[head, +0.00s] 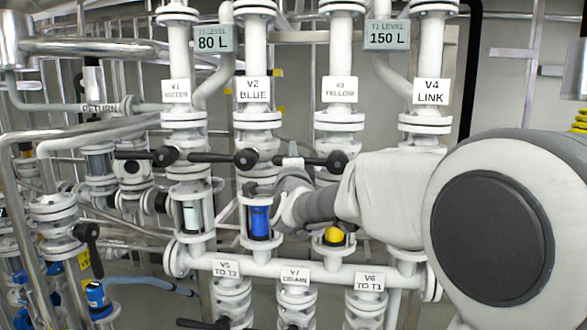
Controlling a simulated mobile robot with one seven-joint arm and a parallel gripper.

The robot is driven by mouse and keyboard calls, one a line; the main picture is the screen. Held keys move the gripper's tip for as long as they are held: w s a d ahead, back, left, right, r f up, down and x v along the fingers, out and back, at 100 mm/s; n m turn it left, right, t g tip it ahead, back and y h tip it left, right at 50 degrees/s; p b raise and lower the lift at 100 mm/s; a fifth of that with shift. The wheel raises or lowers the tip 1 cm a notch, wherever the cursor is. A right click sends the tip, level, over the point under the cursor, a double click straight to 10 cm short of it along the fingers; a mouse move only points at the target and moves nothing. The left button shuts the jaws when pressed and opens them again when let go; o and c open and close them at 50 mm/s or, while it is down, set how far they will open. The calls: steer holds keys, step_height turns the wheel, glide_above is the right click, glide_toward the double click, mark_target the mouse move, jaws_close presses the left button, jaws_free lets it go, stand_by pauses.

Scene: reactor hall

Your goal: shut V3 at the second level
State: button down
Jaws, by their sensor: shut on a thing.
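The V3 valve, labelled YELLOW (339,90), stands on the third upright white pipe in the head view. Its black handle (318,161) runs level to the left from a round hub, crosswise to the pipe. My gripper (291,160) is shut on the outer part of this handle, left of the hub. My wrist and forearm come in from the right below the handle. They cover part of the pipe under V3 and hide V4's handle. A sight glass with yellow liquid (334,236) shows below my wrist.
V1 (166,156) and V2 (246,159) have black handles level to the left. Displays read 80 L (212,39) and 150 L (387,35). V5 (226,268), V7 (295,275) and V6 (370,281) labels sit below the cross pipe. Pipes crowd the left.

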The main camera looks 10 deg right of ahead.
steer(key=shift+r, duration=0.4)
steer(key=c, duration=0.7)
jaws_free()
steer(key=shift+f, duration=0.2)
steer(key=shift+f, duration=0.15)
steer(key=shift+s, duration=0.1)
